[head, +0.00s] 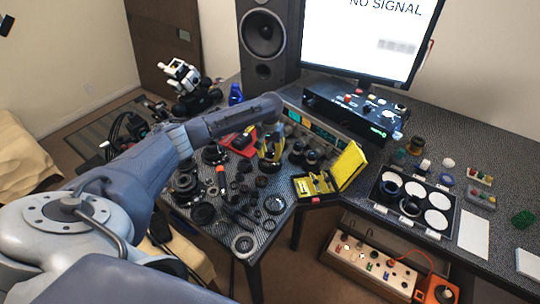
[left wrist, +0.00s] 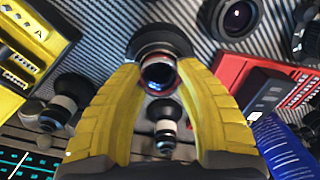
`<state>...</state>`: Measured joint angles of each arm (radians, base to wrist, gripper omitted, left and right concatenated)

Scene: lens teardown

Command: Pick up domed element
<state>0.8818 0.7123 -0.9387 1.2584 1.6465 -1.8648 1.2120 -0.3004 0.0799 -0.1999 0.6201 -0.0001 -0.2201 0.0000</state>
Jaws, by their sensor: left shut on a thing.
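In the head view the held piece is too small to make out. My right gripper is not in view.
A red box (left wrist: 265,85) and a blue bottle-like thing (left wrist: 285,145) lie close right of the fingers. A yellow case (left wrist: 30,50) is at left. Small barrel-shaped parts (left wrist: 166,125) stand nearby. A tray with white round pads (head: 437,219) is at the right.

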